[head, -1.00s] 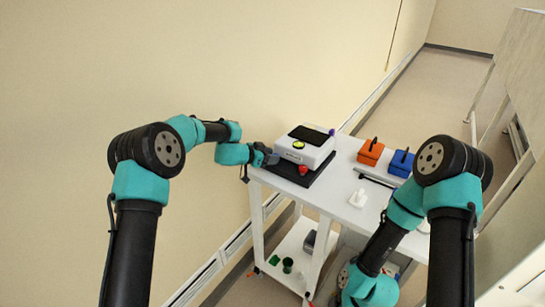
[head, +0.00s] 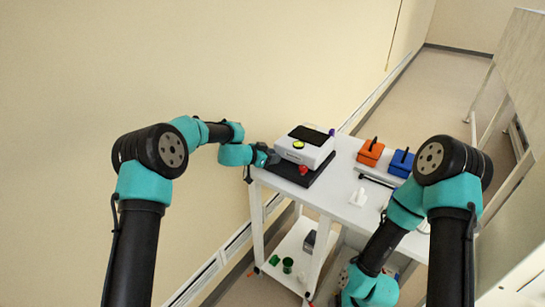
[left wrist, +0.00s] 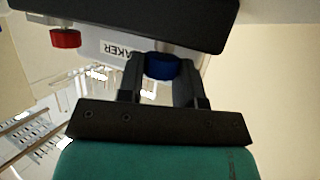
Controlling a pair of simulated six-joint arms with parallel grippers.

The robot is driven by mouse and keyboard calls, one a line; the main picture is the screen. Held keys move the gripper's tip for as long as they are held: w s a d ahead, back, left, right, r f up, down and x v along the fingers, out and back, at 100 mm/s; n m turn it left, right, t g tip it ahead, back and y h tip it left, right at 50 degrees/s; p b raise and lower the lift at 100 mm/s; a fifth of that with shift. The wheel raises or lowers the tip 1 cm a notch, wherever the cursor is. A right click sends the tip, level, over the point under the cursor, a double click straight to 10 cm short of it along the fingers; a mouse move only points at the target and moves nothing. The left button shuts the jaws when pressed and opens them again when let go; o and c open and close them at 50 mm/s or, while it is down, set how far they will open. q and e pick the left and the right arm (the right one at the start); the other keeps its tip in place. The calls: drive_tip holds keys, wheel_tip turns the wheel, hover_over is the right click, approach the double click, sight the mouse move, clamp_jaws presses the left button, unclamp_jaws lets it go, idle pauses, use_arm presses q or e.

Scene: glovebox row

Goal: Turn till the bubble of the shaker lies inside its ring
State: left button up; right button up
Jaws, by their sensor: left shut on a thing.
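The shaker (head: 306,150) is a white box with a dark top plate on a black mat (head: 290,172). A small yellow-green bubble level (head: 298,145) is on its top; the bubble is too small to place against its ring. A red knob (head: 303,169) is at its near corner and a purple one (head: 331,132) at the far right. The red knob also shows in the left wrist view (left wrist: 66,38). My left gripper (head: 270,156) is at the shaker's left corner, shut on a blue knob (left wrist: 162,67). My right gripper is out of view.
A lower shelf holds a green cup (head: 288,265). The wall is close on the left.

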use_arm(q)
drive_tip(key=shift+s+d+r+n+t+y, duration=0.1)
drive_tip(key=shift+r+n+t+y, duration=0.05)
drive_tip(key=shift+n+t+y, duration=1.55)
drive_tip(key=shift+n+t, duration=0.3)
drive_tip(key=shift+n, duration=0.2)
drive_tip(key=o, duration=0.7)
drive_tip(key=shift+c, duration=0.2)
drive_tip(key=shift+s, duration=0.1)
drive_tip(key=v, duration=1.7)
drive_tip(key=shift+o, duration=0.3)
drive_tip(key=shift+r, duration=0.1)
